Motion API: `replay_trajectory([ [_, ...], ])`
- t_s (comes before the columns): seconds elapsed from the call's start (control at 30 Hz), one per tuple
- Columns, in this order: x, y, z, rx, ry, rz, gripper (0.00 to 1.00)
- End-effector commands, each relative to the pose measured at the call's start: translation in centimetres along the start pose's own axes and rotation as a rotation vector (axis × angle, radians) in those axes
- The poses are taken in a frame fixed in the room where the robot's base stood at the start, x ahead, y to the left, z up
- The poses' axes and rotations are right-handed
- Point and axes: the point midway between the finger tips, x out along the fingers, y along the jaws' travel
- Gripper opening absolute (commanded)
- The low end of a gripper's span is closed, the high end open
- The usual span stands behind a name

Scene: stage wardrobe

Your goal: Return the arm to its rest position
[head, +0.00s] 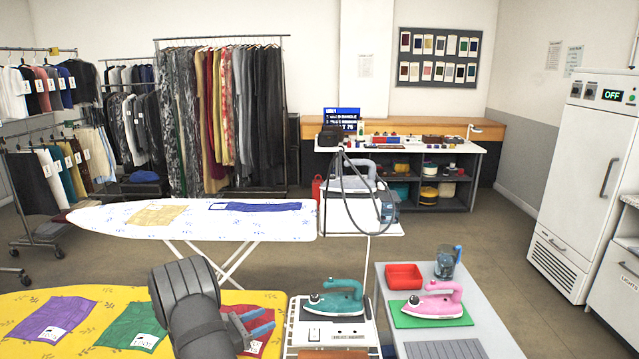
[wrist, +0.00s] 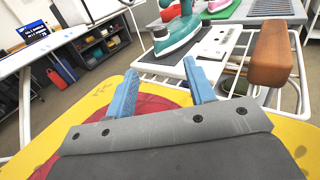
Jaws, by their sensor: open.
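My gripper (head: 254,327) hangs over the near right end of the yellow ironing board (head: 88,296) in the head view. In the wrist view its two blue fingers (wrist: 163,84) stand apart with nothing between them. A folded red cloth (head: 255,343) lies on the board below the gripper and is partly hidden by it. My arm comes in from the lower middle of the head view.
A teal iron (head: 338,299) stands on a wire rest right of the gripper. A white board (head: 100,218) stands behind.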

Motion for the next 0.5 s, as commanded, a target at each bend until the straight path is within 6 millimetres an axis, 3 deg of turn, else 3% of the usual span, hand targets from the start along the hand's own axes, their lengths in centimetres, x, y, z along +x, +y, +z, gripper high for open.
replay_trajectory([
  [0.03, -0.2, 0.0, 0.0, 0.0, -0.001, -0.002, 0.49],
  [0.5, 9.8, -0.1, 0.0, 0.0, 0.0, -0.004, 0.49],
])
